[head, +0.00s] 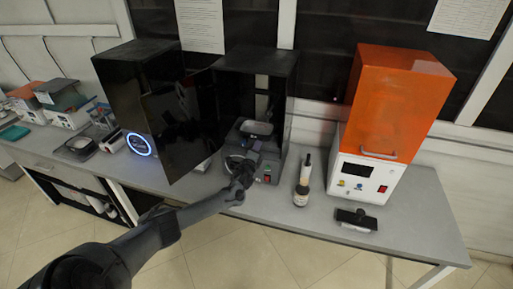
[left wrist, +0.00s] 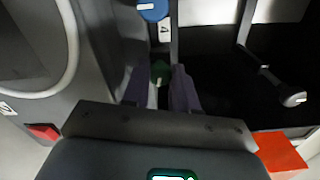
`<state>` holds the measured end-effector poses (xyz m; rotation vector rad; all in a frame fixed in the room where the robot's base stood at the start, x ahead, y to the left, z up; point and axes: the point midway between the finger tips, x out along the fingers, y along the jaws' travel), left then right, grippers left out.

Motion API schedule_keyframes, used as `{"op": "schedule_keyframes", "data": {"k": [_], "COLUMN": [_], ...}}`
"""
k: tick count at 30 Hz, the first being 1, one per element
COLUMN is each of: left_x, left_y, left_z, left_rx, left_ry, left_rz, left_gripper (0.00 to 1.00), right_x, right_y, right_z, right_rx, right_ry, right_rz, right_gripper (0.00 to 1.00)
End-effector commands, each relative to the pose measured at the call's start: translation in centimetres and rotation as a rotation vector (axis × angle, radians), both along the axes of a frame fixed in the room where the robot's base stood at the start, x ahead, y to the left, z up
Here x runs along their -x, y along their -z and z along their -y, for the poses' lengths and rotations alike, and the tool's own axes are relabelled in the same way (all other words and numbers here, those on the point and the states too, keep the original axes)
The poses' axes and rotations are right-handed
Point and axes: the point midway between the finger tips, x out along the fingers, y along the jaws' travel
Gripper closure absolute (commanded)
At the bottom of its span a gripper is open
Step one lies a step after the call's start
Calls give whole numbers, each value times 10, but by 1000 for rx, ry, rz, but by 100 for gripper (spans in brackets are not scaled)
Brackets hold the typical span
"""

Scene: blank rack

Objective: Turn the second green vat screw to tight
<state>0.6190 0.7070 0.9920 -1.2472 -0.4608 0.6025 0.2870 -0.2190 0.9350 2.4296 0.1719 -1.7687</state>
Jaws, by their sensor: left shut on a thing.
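The green vat screw (left wrist: 160,71) shows in the left wrist view between the two fingers of my left gripper (left wrist: 159,84), which is shut on it. Much of the screw is hidden by the fingers. In the head view my left gripper (head: 252,152) reaches into the open black machine (head: 284,88), at the front of its vat (head: 257,128). The screw is too small to make out there. A blue knob (left wrist: 152,9) with a white mark sits above the green screw in the wrist view, beside a small white label (left wrist: 164,32). My right gripper does not show.
The machine's dark door (head: 180,125) stands open to the left of my gripper. A bottle (head: 301,193) stands right of the machine, near a black-handled tool (head: 356,219). An orange-covered machine (head: 398,98) is further right. The table front between them is clear.

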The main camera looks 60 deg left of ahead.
Motion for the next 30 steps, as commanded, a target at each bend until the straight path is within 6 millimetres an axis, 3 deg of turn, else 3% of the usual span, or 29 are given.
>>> {"op": "schedule_keyframes", "data": {"k": [30], "left_x": [0], "left_y": [-2], "left_z": [0], "left_rx": [-728], "left_ry": [-2], "left_rz": [-622], "left_gripper": [100], "right_x": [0], "right_y": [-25], "right_z": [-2], "right_rx": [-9], "right_ry": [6], "right_rz": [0], "right_gripper": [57]}}
